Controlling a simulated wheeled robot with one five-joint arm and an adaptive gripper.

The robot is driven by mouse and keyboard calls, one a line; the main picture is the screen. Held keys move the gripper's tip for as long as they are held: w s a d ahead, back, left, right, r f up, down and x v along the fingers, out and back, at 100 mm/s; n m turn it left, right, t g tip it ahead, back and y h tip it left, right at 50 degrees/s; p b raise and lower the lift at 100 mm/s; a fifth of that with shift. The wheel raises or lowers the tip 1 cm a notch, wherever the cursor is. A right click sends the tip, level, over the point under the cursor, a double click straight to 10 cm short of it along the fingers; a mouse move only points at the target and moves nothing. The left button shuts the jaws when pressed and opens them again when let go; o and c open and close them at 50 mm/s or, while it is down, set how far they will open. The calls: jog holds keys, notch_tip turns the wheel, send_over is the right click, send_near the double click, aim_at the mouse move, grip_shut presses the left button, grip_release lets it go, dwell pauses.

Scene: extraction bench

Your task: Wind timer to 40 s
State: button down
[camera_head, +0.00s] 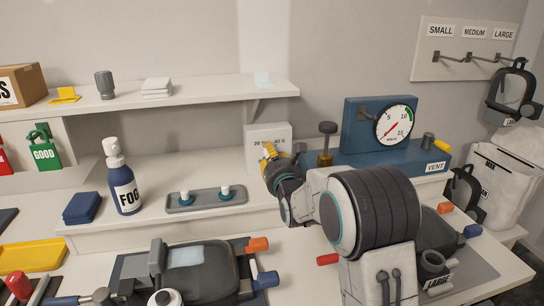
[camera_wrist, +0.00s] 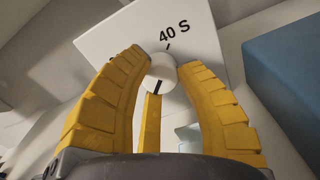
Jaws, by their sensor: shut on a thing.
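The timer is a white box (camera_head: 283,131) standing on the back ledge, with small dial markings on its front. In the wrist view its white face (camera_wrist: 113,42) carries a printed "40 S" and a short black tick. A round white knob (camera_wrist: 167,73) with a black line sits below that label. The line lies roughly in line with the tick; exact alignment is hard to tell. My gripper (camera_head: 268,152) reaches the timer's front. In the wrist view its yellow fingers (camera_wrist: 165,62) are shut on the knob from both sides. My gripper hides the knob in the head view.
A blue gauge unit (camera_head: 352,130) stands close right of the timer, with a brass fitting (camera_head: 325,158) between them. A tray with two small white-topped items (camera_head: 206,200) and a FOG bottle (camera_head: 122,180) stand left. A shelf (camera_head: 190,95) overhangs the ledge at left.

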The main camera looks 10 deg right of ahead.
jog(key=shift+b, duration=0.35)
jog(key=m+b, duration=0.2)
jog(key=b, duration=0.2)
jog(key=shift+f+m, duration=0.15)
jog(key=shift+m, duration=0.25)
jog(key=m+b, duration=0.4)
jog(key=shift+r, duration=0.2)
jog(key=shift+m, duration=0.3)
jog(key=shift+r+b, duration=0.15)
jog(key=shift+b, duration=0.15)
jog(key=c, duration=0.8)
grip_release()
jog(key=shift+w, duration=0.1)
